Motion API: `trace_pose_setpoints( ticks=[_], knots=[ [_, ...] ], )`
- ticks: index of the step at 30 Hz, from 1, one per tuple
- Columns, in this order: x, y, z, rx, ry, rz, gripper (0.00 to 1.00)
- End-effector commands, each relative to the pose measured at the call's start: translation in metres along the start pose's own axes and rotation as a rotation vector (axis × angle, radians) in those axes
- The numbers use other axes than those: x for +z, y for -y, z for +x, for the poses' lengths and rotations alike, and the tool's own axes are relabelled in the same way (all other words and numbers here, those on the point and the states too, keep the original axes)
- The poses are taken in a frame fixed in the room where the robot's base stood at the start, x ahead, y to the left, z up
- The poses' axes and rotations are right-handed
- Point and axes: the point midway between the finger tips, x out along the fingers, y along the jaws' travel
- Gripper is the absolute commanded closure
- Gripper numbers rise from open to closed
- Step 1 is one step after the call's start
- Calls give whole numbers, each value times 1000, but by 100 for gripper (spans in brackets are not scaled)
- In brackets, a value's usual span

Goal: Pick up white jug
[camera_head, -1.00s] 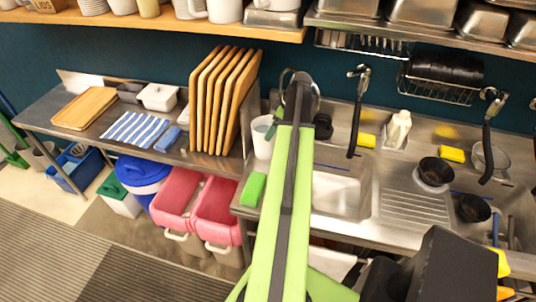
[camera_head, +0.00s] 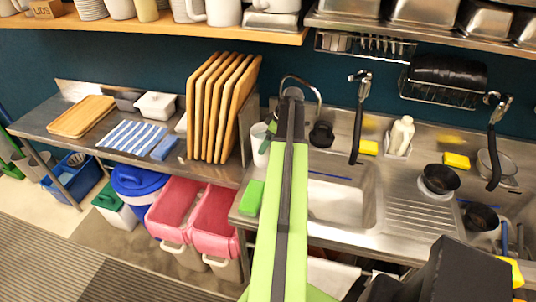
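A white jug-like vessel (camera_head: 260,146) stands at the left end of the sink counter, partly hidden behind my arm. Something thin and dark green shows at its right rim; I cannot tell what it is. Another white jug with a handle (camera_head: 221,12) stands on the upper shelf, cut off by the top edge. My green arm reaches up the middle of the view to a dark joint in front of the faucet. My gripper's fingers cannot be made out; they appear hidden behind the arm.
Upright wooden boards (camera_head: 222,105) stand left of the vessel. A green sponge (camera_head: 251,198) lies on the counter's front left edge, with the sink basin (camera_head: 340,200) to the right. Pink bins (camera_head: 212,225) stand below. The upper shelf (camera_head: 160,29) overhangs the back.

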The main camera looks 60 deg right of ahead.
Motion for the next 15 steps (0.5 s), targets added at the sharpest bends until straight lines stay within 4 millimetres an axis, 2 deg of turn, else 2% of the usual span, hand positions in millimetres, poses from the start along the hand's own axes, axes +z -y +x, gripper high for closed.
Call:
trace_pose_setpoints(
  ticks=[2,11,15],
  knots=[
    [0,0,0,0,-1,0,38],
    [-1,0,0,0,-1,-1,77],
    [-1,0,0,0,-2,-1,78]
  ],
)
